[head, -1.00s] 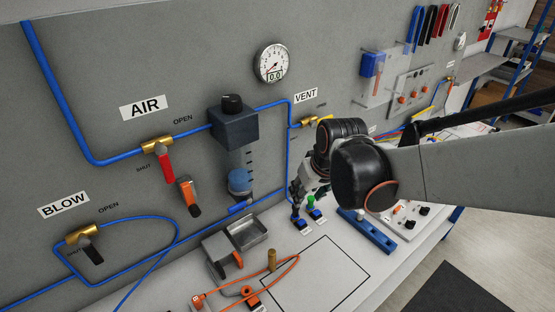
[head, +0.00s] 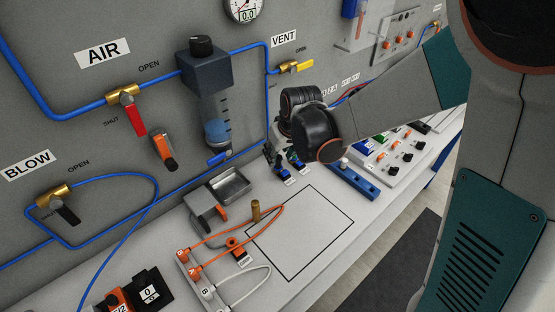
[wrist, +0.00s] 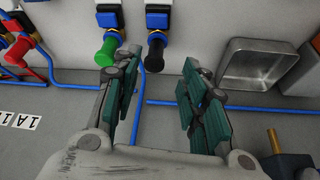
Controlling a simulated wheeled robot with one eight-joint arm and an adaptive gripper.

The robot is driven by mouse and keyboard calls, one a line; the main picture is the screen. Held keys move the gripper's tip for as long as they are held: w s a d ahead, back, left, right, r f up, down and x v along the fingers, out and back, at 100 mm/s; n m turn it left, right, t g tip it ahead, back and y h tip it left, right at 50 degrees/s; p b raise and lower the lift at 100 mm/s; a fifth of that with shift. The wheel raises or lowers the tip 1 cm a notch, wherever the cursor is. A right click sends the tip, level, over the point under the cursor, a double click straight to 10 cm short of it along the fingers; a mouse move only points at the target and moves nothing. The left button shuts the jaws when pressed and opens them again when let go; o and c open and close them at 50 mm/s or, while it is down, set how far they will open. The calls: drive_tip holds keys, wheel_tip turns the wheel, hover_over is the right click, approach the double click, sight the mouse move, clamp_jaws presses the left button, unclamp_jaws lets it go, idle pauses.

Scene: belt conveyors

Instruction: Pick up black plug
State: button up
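The black plug (wrist: 155,52) shows in the wrist view, its end toward my gripper, with its blue seat at the top edge. A green plug (wrist: 108,50) sits just left of it in a similar blue seat. My gripper (wrist: 158,84) is open and empty. Its two fingers stand apart, and the black plug shows in the gap beyond the tips, nearer the left finger, with no contact visible.
A metal tray (wrist: 257,67) lies right of the plugs in the wrist view, and a brass post (wrist: 273,142) stands at lower right. Blue air tubing (wrist: 200,104) runs along the wall. In the head view an outlined square (head: 301,232) on the bench is empty.

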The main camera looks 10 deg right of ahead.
sight(279, 157)
drive_tip(key=x, duration=0.1)
drive_tip(key=b+x, duration=0.1)
drive_tip(key=x, duration=0.1)
drive_tip(key=b+x, duration=0.1)
drive_tip(key=x, duration=0.1)
drive_tip(key=shift+w+d+f, duration=0.1)
drive_tip(key=shift+w+d, duration=0.05)
drive_tip(key=shift+d, duration=0.15)
